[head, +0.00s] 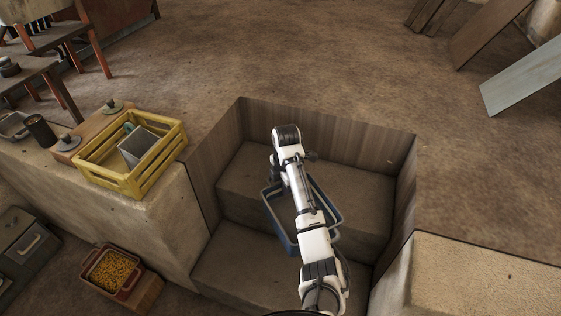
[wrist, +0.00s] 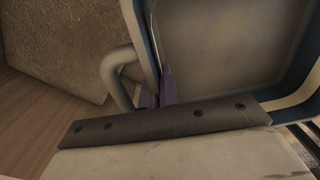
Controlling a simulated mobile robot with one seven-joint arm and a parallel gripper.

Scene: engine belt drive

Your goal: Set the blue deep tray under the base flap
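The blue deep tray (head: 272,214) is in the stepped pit in the head view, partly covered by my arm. It overlaps the edge between the upper and lower steps; I cannot tell whether it rests on them. In the wrist view the tray (wrist: 235,45) fills the upper right, with a looped handle (wrist: 117,72) on its left side. My gripper (wrist: 159,92) has its purple fingertips close together at the tray's rim beside this handle, with the rim between them. My arm hides the gripper in the head view. I cannot make out a base flap in either view.
Wooden walls (head: 330,122) enclose the pit. A yellow crate (head: 128,185) with a grey box stands on the left ledge. A red container of yellow bits (head: 112,271) is at lower left. A stone block (head: 480,280) is at right. Boards lean at upper right.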

